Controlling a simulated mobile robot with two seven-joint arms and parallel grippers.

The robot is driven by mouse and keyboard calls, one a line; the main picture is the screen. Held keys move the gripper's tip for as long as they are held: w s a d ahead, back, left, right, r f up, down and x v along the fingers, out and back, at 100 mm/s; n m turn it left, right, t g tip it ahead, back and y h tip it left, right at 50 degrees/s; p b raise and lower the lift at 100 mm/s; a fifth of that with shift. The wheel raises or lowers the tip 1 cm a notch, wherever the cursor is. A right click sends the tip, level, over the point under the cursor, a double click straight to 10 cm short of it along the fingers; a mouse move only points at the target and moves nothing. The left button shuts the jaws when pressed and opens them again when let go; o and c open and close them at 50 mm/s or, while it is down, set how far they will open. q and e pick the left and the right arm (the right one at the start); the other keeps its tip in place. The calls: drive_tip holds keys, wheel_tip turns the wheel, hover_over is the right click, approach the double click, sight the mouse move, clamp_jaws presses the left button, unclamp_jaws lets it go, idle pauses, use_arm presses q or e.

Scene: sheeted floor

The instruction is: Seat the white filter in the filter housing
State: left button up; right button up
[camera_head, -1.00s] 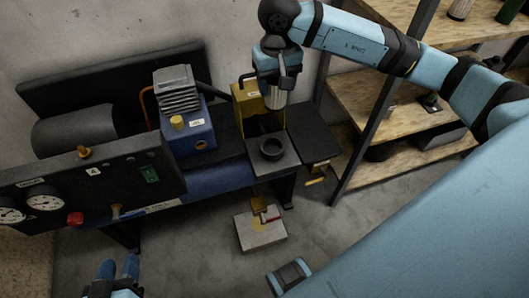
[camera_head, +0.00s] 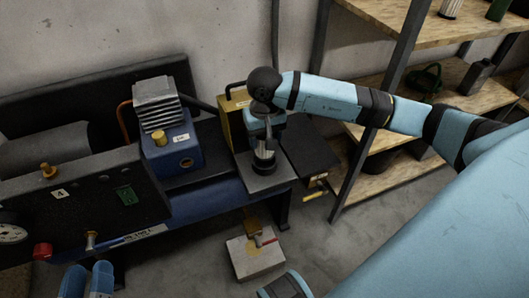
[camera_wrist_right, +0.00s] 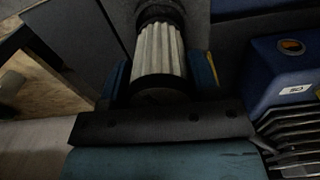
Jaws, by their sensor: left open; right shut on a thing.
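The white pleated filter (camera_head: 264,152) has dark end caps and stands about upright. My right gripper (camera_head: 266,134) is shut on it, above the black round filter housing (camera_head: 264,168) on the grey plate. The filter's lower end is at the housing's opening; I cannot tell how deep it sits. In the right wrist view the filter (camera_wrist_right: 160,52) lies between the blue fingers of my right gripper (camera_wrist_right: 160,78), its far end meeting a dark ring. My left gripper (camera_head: 87,281) is open and empty at the lower left, away from the housing.
A blue pump (camera_head: 172,140) with grey fins stands left of the housing, and a yellow box (camera_head: 232,115) stands behind it. A gauge panel (camera_head: 100,195) is at the left. Wooden shelves (camera_head: 390,100) stand at the right. A pale block (camera_head: 256,255) with a brush is on the floor.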

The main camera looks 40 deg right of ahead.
sight(264, 150)
wheel_tip(264, 150, down, 5)
drive_tip(key=shift+r+b, duration=0.15)
drive_tip(key=shift+b, duration=0.4)
drive_tip(key=shift+f, duration=0.2)
use_arm(q)
drive_tip(key=shift+s+d+r+t+h, duration=0.15)
drive_tip(key=shift+r+t+h, duration=0.15)
drive_tip(key=shift+r, duration=0.3)
drive_tip(key=shift+d+r+t+h, duration=0.2)
drive_tip(key=shift+r+h, duration=0.1)
drive_tip(key=shift+r, duration=0.3)
use_arm(e)
drive_tip(key=shift+r, duration=0.1)
use_arm(q)
drive_tip(key=shift+f, duration=0.1)
use_arm(e)
drive_tip(key=shift+f, duration=0.25)
drive_tip(key=o, duration=0.9)
drive_tip(key=shift+r, duration=0.1)
drive_tip(key=shift+o, duration=0.2)
drive_tip(key=shift+r, duration=0.1)
